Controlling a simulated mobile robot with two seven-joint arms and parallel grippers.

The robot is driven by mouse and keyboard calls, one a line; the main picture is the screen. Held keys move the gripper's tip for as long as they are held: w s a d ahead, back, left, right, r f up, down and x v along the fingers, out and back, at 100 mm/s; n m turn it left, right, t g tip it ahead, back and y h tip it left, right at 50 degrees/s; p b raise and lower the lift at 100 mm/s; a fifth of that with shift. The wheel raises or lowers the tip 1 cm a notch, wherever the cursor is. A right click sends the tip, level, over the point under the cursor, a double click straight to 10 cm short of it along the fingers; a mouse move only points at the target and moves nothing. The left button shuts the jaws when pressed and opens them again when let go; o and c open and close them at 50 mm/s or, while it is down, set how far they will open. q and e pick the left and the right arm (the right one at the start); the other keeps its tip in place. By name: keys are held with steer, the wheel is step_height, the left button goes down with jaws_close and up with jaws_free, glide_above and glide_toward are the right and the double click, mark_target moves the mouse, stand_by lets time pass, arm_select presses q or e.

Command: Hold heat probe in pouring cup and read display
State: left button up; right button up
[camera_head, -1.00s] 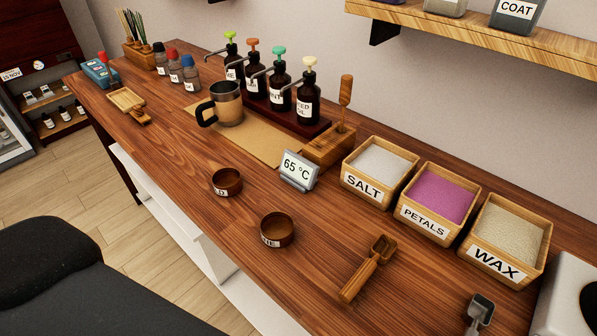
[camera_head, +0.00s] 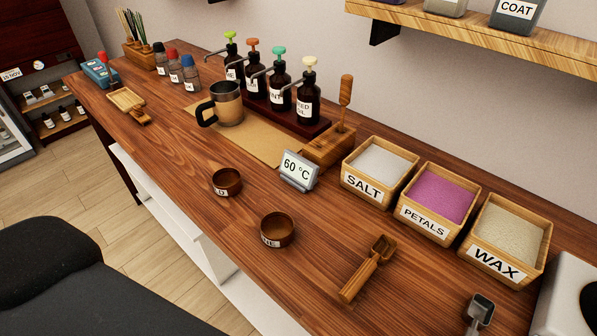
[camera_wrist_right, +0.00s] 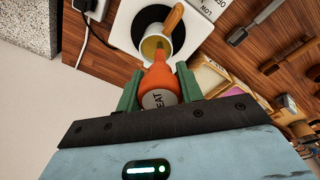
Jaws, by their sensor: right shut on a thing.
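In the right wrist view my right gripper (camera_wrist_right: 160,88) is shut on the orange heat probe (camera_wrist_right: 159,76), whose round end reads "EAT". The probe points at a pale metal cup (camera_wrist_right: 178,36) with yellowish liquid and a wooden handle (camera_wrist_right: 173,18). The cup stands on a white hot plate (camera_wrist_right: 126,28) with a dark round centre. The probe's tip is hidden, so I cannot tell how deep it sits in the cup. In the head view the small display (camera_head: 298,171) reads 60 °C. My left gripper is in no view.
The wooden counter (camera_head: 330,230) holds SALT (camera_head: 363,187), PETALS (camera_head: 427,222) and WAX (camera_head: 497,263) boxes, two wooden bowls, a wooden scoop (camera_head: 367,270) and a dark-handled mug (camera_head: 227,104). Pump bottles stand behind.

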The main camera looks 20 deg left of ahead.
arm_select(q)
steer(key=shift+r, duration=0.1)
arm_select(e)
steer(key=shift+r, duration=0.1)
